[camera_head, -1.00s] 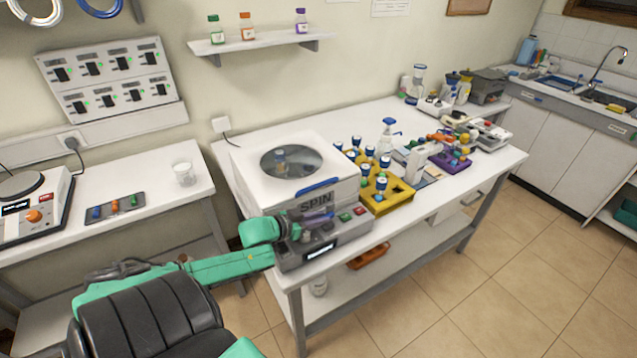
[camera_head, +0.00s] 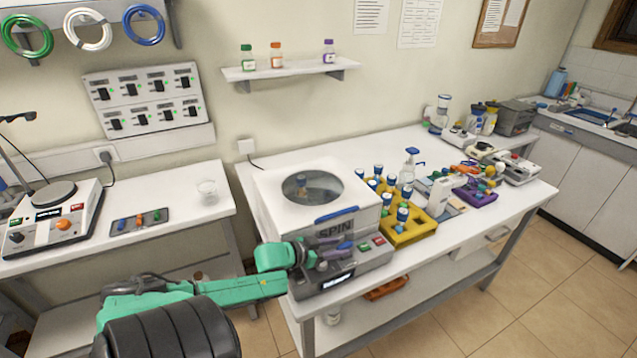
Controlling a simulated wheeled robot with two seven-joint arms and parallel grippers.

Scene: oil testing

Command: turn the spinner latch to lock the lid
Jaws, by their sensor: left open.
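The white spinner (camera_head: 270,192) stands on the bench with its lid down. A round window (camera_head: 312,189) in the lid shows something blue-topped inside. A blue handle (camera_head: 337,214) runs along the lid's front edge. The grey front panel (camera_head: 372,258) has a green and a red button and a lit display. My left gripper (camera_head: 337,247) is open at the panel, just below the "SPIN" lettering. The latch is not clearly visible; the gripper covers that part of the front, and I cannot tell whether it touches it. My right gripper is not in view.
A yellow rack (camera_head: 413,231) with several blue-capped bottles stands close to the right of the spinner. A spray bottle (camera_head: 408,176) and a purple rack (camera_head: 478,194) are farther right. A hot plate (camera_head: 50,222) sits on the left bench.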

